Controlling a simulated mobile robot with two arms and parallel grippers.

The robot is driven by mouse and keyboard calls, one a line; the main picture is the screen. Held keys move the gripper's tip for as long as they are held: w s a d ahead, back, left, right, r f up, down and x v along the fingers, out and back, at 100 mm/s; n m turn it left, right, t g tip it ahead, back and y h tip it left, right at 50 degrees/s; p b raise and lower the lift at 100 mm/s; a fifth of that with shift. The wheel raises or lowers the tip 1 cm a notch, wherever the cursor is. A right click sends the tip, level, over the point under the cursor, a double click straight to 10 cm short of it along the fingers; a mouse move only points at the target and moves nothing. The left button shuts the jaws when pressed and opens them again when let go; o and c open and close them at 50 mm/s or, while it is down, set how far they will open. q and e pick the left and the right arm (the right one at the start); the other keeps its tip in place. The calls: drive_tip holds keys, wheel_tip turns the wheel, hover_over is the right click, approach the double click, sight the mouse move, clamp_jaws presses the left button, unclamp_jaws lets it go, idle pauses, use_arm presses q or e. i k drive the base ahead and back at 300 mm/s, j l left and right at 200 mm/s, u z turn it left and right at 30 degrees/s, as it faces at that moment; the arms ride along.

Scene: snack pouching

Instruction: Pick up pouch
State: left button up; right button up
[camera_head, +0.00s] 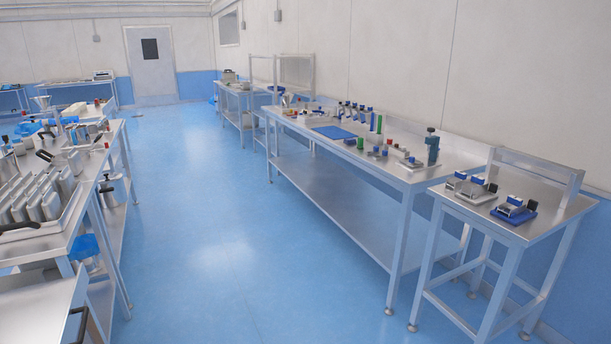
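I cannot single out a pouch in the head view; the items on the tables are too small and far to tell. A long steel table (440,151) on the right holds a flat blue mat (334,132), a row of several blue-topped items (354,110), green upright pieces (379,124) and a dark blue-grey upright device (432,148). Neither of my grippers shows in this view.
A smaller steel table (556,203) at the right front carries small devices, one on a blue base (514,211). A left bench holds a rack of upright metal plates (40,199). The blue floor (210,240) between is clear, up to a door (150,70).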

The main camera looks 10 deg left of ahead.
sight(74, 160)
drive_tip(key=i+j+u, duration=0.3)
drive_tip(key=i, duration=0.3)
drive_tip(key=i+u, duration=0.35)
drive_tip(key=i, duration=0.3)
drive_tip(key=i+l+u, duration=0.1)
drive_tip(key=i+u, duration=0.2)
drive_tip(key=i, duration=0.3)
drive_tip(key=i+l+u, duration=0.3)
drive_tip(key=i, duration=0.35)
drive_tip(key=i+u, duration=0.4)
drive_tip(key=i, duration=0.3)
drive_tip(key=i+l+u, duration=0.25)
drive_tip(key=i+u, duration=0.15)
drive_tip(key=i, duration=0.3)
